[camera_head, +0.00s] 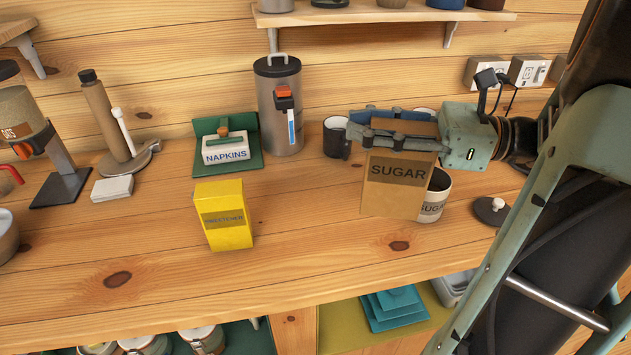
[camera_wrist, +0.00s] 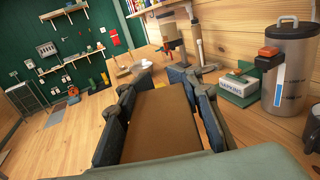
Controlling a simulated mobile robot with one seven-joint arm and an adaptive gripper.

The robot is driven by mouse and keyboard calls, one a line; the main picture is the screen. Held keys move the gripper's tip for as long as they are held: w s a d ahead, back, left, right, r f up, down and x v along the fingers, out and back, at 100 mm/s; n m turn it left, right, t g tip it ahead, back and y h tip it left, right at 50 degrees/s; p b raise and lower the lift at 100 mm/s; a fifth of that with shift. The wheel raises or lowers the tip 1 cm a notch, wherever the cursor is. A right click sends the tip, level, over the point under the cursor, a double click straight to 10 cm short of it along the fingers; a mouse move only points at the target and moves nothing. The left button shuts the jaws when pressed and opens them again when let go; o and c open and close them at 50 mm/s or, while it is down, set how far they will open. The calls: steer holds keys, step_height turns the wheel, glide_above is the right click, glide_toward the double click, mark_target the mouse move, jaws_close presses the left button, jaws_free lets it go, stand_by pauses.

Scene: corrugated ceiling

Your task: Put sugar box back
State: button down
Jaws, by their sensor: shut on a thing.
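The sugar box (camera_head: 396,186) is a brown carton with a dark SUGAR label. It is upright in the head view, and its top is between the fingers of my gripper (camera_head: 402,131). In the wrist view the brown box (camera_wrist: 162,122) fills the space between the two dark fingers of my gripper (camera_wrist: 160,110). My gripper is shut on it. A white canister marked SUGAR (camera_head: 436,197) stands just right of and partly behind the box. I cannot tell whether the box's bottom touches the counter.
A yellow sweetener box (camera_head: 225,216) stands on the wooden counter (camera_head: 310,250) to the left. A napkin holder (camera_head: 226,150), a grey dispenser (camera_head: 279,105) and a dark cup (camera_head: 334,137) stand behind. A dark lid (camera_head: 491,211) lies at right. The front middle counter is clear.

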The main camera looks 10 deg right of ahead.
steer(key=w+a+f+b, duration=0.2)
steer(key=w+a+f, duration=0.5)
steer(key=f, duration=0.4)
steer(key=shift+w+a+f, duration=0.15)
steer(key=shift+w+f, duration=0.2)
steer(key=shift+w, duration=0.3)
steer(key=shift+f+b, duration=0.2)
steer(key=shift+b, duration=0.1)
steer(key=c, duration=1.4)
jaws_free()
steer(key=shift+o, duration=0.2)
